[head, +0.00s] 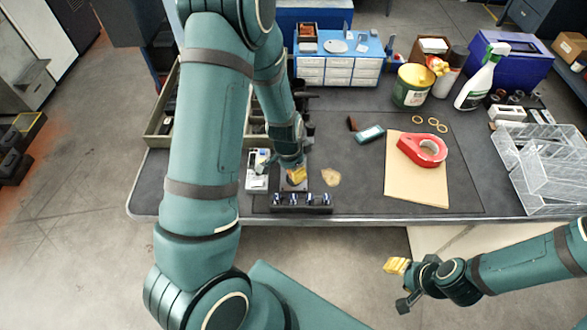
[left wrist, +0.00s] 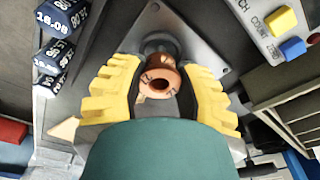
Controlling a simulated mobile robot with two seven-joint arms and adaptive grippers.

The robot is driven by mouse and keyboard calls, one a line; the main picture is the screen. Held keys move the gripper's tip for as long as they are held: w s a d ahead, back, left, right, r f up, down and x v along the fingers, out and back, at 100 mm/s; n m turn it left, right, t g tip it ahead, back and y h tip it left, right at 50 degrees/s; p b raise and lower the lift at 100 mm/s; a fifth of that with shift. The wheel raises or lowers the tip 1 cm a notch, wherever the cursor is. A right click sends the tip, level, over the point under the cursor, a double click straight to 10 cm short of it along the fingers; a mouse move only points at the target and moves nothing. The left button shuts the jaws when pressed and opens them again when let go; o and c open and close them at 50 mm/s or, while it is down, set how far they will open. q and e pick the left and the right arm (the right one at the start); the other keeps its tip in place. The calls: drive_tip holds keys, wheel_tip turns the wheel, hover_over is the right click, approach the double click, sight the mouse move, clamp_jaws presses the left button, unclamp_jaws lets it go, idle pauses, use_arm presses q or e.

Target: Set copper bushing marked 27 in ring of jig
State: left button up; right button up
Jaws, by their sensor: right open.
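The jig is a grey plate (left wrist: 205,58) with a dark round ring (left wrist: 157,40) just beyond the bushing. I cannot tell whether the bushing is inside the ring. In the head view my left gripper (head: 297,175) is low over the jig near the bench's front edge. My right gripper (head: 396,285) is open and empty, off the bench front.
A dark rack (head: 302,208) of blue-topped pieces stands right in front of the jig. A white device (head: 257,169) is on its left, a tan scrap (head: 331,177) on its right. The mat between is mostly clear.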

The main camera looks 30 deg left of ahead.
use_arm(q)
drive_tip(key=o, duration=0.5)
drive_tip(key=r, duration=0.4)
drive_tip(key=s+r, duration=0.1)
drive_tip(key=r, duration=0.7)
drive_tip(key=shift+s+a, duration=0.15)
drive_tip(key=shift+a, duration=0.2)
wheel_tip(320, 180, up, 5)
drive_tip(key=p, duration=0.4)
drive_tip(key=shift+p, duration=0.3)
drive_tip(key=shift+f, duration=0.1)
